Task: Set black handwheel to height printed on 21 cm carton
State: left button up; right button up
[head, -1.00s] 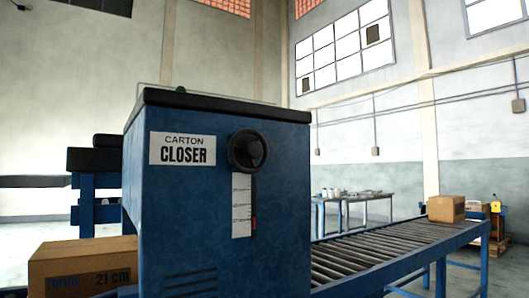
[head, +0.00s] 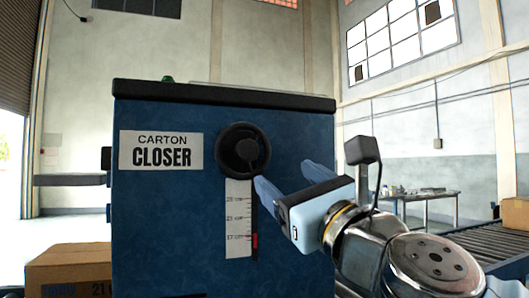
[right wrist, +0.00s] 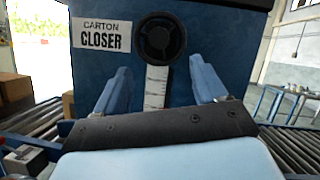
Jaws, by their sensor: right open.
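The black handwheel (head: 242,149) is on the front of the blue carton closer (head: 170,215), above a white printed scale (head: 238,215) with a red pointer (head: 255,241) low beside it, near the lowest printed mark. In the right wrist view the handwheel (right wrist: 161,38) shows above and between the open fingers (right wrist: 160,88). My left gripper is not in view.
A roller conveyor (head: 490,250) runs off to the right, with a carton (head: 515,217) on it. A work table (head: 425,196) stands behind. The space in front of the closer's face is free apart from my right arm.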

aim_at(249, 151)
jog(key=p+x, duration=0.2)
jog(key=x, duration=1.1)
jog(key=shift+w+a+f+p, duration=0.1)
jog(key=shift+w+a+p, duration=0.15)
jog(key=shift+p, duration=0.1)
jog(key=shift+c, duration=0.4)
jog(key=c, duration=1)
